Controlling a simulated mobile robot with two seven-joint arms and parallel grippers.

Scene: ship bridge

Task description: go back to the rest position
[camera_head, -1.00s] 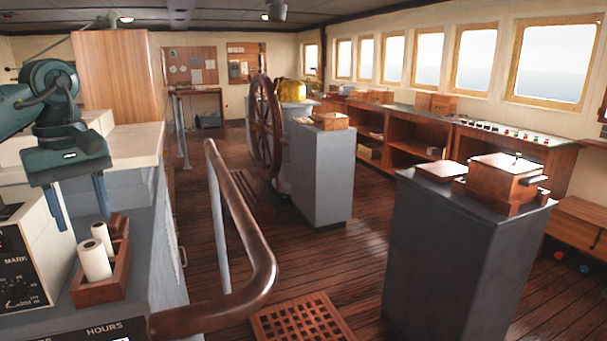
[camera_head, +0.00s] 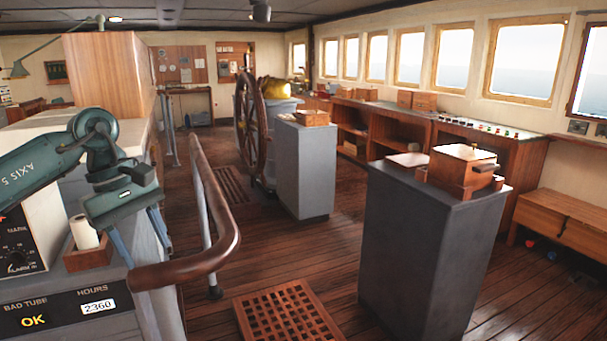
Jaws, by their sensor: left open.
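My left gripper (camera_head: 140,256) is in the camera_head view at the lower left, on a teal arm that comes in from the left. Its two grey-blue fingers point down, apart, with nothing between them. It hangs beside the grey console, between the small wooden box and the curved wooden handrail. My right gripper is not in view.
The wooden box (camera_head: 88,259) holds a white roll (camera_head: 84,232) on the console. A curved handrail (camera_head: 205,262) stands close right of the gripper. Two grey pedestals (camera_head: 428,245) (camera_head: 306,170), a ship's wheel (camera_head: 250,125) and a floor grating (camera_head: 288,314) lie beyond. Wooden floor between them is open.

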